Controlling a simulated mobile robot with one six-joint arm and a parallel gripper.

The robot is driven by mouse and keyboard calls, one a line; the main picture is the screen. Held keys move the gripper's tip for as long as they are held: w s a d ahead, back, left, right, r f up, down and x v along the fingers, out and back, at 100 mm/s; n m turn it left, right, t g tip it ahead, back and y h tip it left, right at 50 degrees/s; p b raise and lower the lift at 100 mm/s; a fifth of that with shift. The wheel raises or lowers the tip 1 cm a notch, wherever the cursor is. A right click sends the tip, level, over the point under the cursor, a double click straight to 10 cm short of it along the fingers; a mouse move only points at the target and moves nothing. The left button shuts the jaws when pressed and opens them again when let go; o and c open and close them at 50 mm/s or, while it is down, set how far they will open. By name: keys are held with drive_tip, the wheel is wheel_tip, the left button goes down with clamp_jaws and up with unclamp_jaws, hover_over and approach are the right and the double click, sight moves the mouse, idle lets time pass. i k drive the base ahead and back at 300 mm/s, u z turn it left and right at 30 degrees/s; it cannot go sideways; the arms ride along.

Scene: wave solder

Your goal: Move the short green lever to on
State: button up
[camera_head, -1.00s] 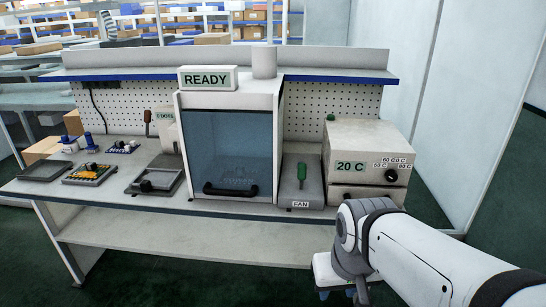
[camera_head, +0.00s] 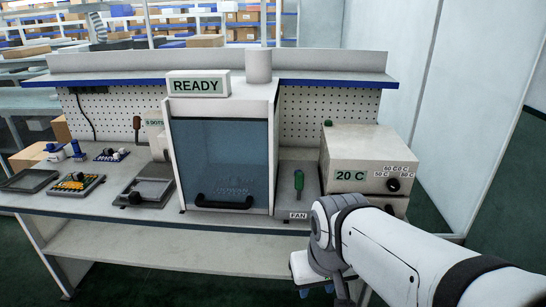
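The short green lever (camera_head: 299,181) stands upright on a grey base plate on the workbench, just right of the glass-fronted machine. A FAN label (camera_head: 298,216) is at the front of that base. My gripper (camera_head: 312,285) is at the lower middle right, below and in front of the bench edge, apart from the lever. Its fingers are mostly hidden by my wrist and are small, so I cannot tell whether they are open or shut.
The glass-fronted machine (camera_head: 219,155) under the READY sign (camera_head: 198,84) stands left of the lever. A grey box (camera_head: 366,158) marked 20 C, with a knob, stands right of it. Several small trays and parts lie on the bench's left (camera_head: 40,202).

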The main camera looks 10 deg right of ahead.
sight(299, 176)
drive_tip(key=i, duration=1.25)
drive_tip(key=u, duration=0.05)
